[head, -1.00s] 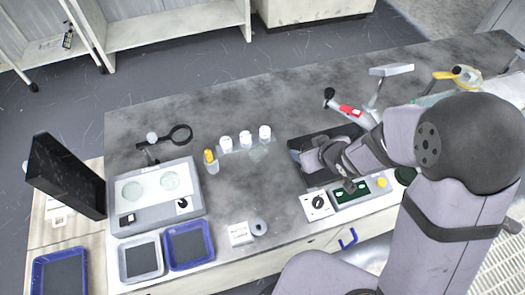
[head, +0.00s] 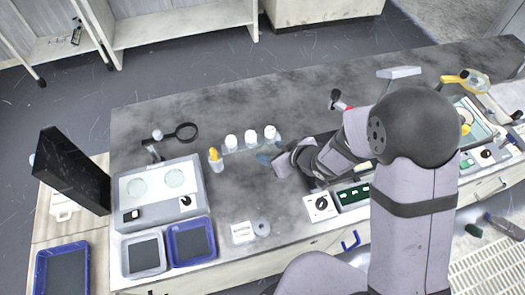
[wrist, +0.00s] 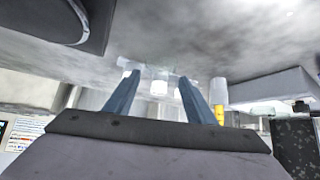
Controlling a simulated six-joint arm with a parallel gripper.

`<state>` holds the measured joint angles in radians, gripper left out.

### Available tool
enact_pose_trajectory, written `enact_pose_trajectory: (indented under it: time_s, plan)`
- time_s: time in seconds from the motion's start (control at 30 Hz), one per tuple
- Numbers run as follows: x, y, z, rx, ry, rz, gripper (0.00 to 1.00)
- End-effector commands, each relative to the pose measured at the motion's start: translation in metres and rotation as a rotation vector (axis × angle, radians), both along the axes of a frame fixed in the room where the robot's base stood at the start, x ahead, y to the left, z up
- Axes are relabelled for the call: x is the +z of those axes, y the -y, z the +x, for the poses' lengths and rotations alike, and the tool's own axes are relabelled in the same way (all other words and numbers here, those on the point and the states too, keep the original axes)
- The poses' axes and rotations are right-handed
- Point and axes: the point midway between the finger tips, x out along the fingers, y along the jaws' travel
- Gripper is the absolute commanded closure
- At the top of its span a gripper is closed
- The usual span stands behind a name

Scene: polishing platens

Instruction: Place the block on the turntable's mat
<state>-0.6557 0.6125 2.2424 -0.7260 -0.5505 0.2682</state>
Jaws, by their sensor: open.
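My gripper (head: 268,160) is open, with its two blue-grey fingers apart over the middle of the bench, just right of the small bottles. In the wrist view my gripper (wrist: 158,84) has nothing between its fingertips; white-capped bottles show beyond them. A dark round disc (wrist: 55,22), perhaps the turntable, shows at the wrist view's upper left. In the head view my arm hides most of the dark unit there. A small white block-like item (head: 242,232) lies near the bench's front edge; I cannot tell whether it is the block. The mat is not clearly visible.
Several white-capped bottles (head: 251,138) and a yellow-topped bottle (head: 215,158) stand left of my gripper. A grey two-disc device (head: 158,190), a grey tray (head: 144,254) and a blue tray (head: 191,242) are farther left. The bench (head: 225,190) is clear between them.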

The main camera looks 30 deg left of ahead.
Motion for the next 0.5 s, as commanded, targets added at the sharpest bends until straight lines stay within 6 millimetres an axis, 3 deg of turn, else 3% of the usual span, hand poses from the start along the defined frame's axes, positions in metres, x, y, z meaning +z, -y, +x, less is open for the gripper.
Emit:
enact_pose_trajectory:
  time_s: [0.5]
  plan:
    - [-0.035,-0.029,0.012,-0.001,-0.001,-0.001,0.50]
